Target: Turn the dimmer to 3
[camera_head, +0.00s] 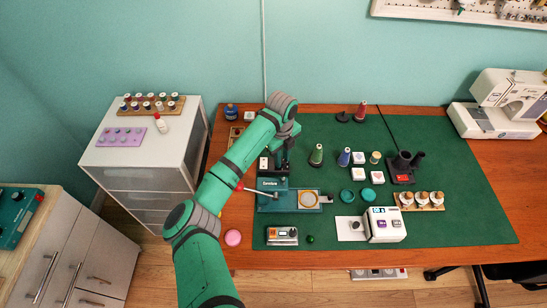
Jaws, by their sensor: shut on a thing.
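My green arm reaches up over the left part of the table, and my gripper (282,158) points down behind the teal machine. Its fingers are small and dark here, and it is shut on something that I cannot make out. I cannot pick out the dimmer or its number scale for certain. A small white block (264,163) stands just left of the gripper.
The teal machine (272,200) with a lever stands close in front of the gripper. Thread spools (317,155) and white blocks (357,157) stand to the right. A white device (385,225) is at the front. The green mat (465,205) is clear on the right.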

